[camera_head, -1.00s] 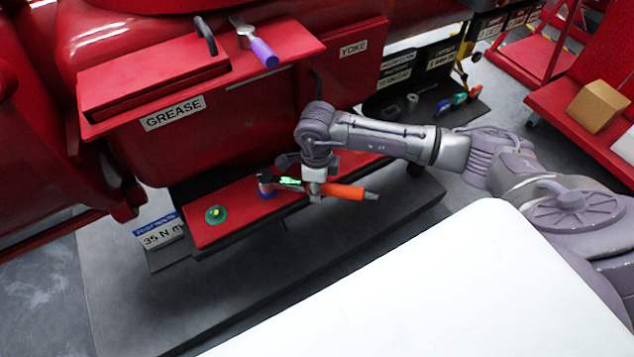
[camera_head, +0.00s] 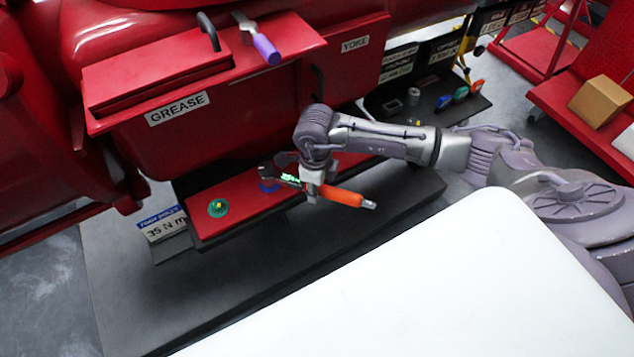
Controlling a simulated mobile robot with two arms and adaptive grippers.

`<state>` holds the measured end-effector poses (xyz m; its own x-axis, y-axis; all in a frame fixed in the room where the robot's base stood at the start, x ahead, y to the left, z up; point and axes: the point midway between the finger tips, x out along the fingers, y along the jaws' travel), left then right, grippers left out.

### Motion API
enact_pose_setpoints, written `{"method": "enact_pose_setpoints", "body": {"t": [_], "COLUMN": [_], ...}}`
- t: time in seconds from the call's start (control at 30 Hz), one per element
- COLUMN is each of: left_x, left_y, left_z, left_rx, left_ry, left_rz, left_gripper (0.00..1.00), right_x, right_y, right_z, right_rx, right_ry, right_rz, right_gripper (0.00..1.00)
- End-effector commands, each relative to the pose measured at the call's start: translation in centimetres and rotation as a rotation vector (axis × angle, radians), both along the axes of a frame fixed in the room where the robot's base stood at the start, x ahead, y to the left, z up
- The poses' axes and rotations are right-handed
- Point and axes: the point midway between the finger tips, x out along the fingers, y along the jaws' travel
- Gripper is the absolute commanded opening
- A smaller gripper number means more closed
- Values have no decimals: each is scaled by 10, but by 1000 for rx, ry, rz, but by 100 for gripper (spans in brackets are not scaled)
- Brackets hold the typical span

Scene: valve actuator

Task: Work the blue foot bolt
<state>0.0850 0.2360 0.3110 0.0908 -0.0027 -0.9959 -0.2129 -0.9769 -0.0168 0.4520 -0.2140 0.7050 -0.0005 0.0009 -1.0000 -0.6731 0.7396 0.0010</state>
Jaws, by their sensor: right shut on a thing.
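The blue foot bolt (camera_head: 268,184) sits on the red foot plate (camera_head: 237,192) under the machine; a blue ring shows at its base. The dark head of a torque wrench with an orange handle (camera_head: 343,196) is over the bolt and covers its top. A small green display glows on the wrench. My right gripper (camera_head: 312,188) is shut on the wrench, between its head and the orange handle. Whether the socket is fully seated cannot be told. My left gripper is not in view.
A green foot bolt (camera_head: 218,208) with a yellow top is left of the blue one. A "35 N m" sign (camera_head: 163,229) stands at the left. A white surface (camera_head: 430,290) fills the front right.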

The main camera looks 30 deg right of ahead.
Motion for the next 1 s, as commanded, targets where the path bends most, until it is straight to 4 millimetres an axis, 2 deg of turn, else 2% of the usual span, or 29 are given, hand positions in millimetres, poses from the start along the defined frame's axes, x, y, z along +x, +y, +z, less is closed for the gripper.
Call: {"method": "enact_pose_setpoints", "body": {"t": [0.57,1.0], "left_x": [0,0], "left_y": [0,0], "left_z": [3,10], "left_rx": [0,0], "left_ry": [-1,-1], "left_rz": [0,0], "left_gripper": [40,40], "right_x": [-2,-11], "right_y": [5,17], "right_z": [2,2], "right_rx": [3,5], "right_ry": [-2,-2], "right_rz": [-36,-149], "right_gripper": [0,0]}}
